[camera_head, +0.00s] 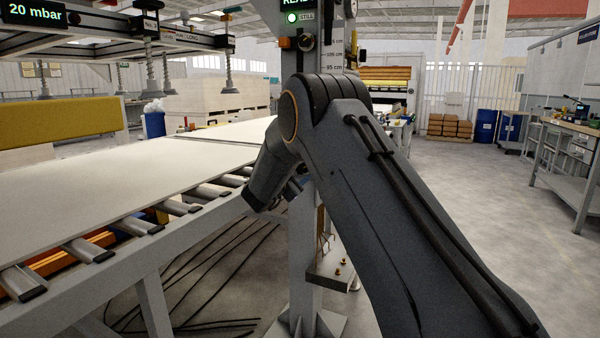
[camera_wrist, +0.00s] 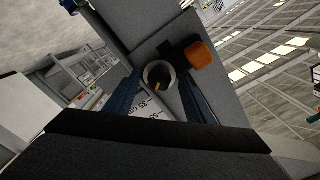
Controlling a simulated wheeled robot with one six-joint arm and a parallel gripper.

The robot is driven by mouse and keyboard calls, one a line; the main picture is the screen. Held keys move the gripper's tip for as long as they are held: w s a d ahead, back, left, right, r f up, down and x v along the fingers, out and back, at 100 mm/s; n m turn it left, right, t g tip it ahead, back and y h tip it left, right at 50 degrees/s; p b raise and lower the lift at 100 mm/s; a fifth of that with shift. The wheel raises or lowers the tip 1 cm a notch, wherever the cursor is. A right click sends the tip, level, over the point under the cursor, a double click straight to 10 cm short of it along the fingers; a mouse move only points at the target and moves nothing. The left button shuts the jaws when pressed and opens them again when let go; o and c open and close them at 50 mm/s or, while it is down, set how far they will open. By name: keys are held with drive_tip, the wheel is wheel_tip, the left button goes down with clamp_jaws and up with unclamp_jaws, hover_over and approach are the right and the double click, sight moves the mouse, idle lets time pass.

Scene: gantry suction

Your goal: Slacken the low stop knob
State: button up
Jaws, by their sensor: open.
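In the wrist view a round grey knob (camera_wrist: 160,76) with a dark face and a small yellow mark sits on a grey stop block, beside an orange piece (camera_wrist: 200,54). A printed centimetre scale (camera_wrist: 152,108) shows close by. My gripper (camera_wrist: 158,86) is open, with one dark blue finger on each side of the knob in the picture. I cannot tell whether the fingers touch it. A higher black knob (camera_head: 306,42) with an orange pointer (camera_head: 285,43) shows on the grey column (camera_head: 305,230).
A roller conveyor (camera_head: 125,226) carrying pale panels (camera_head: 110,180) runs left of the column. Suction cups (camera_head: 229,86) hang above it. Open floor lies to the right, before a workbench (camera_head: 560,150).

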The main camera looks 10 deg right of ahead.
drive_tip(key=c, duration=1.1)
drive_tip(key=shift+o, duration=0.2)
drive_tip(key=shift+n+p, duration=0.3)
drive_tip(key=n+p, duration=0.2)
drive_tip(key=n, duration=0.1)
drive_tip(key=shift+d+n+p, duration=0.1)
drive_tip(key=shift+n+p, duration=0.9)
drive_tip(key=shift+n, duration=0.7)
drive_tip(key=o, duration=1.1)
drive_tip(key=shift+c, duration=0.2)
